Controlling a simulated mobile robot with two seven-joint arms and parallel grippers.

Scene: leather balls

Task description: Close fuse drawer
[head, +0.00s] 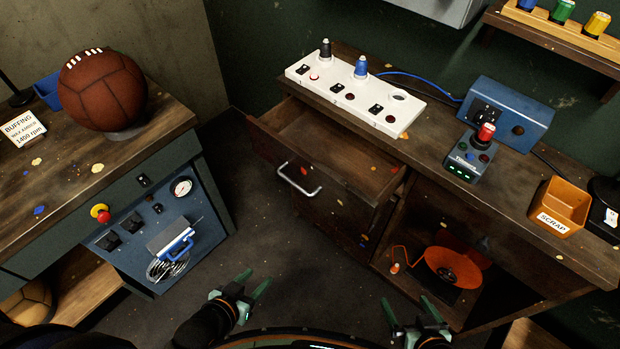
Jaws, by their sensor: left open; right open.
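The fuse drawer (318,166) is a wooden drawer under the right workbench. It is pulled out, and its inside looks empty. A curved metal handle (299,181) is on its front. My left gripper (256,284) is open and empty over the floor, below and left of the drawer front, apart from it. My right gripper (416,312) is open and empty near the bottom edge, below and right of the drawer, in front of the bench's open lower compartment. Neither gripper touches anything.
The right workbench (505,190) carries a white panel (355,97), a blue box (507,113), a joystick unit (471,158) and an orange scrap bin (553,207). The left bench (60,175) holds a brown ball (103,90). Dark floor (265,235) lies clear between the benches.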

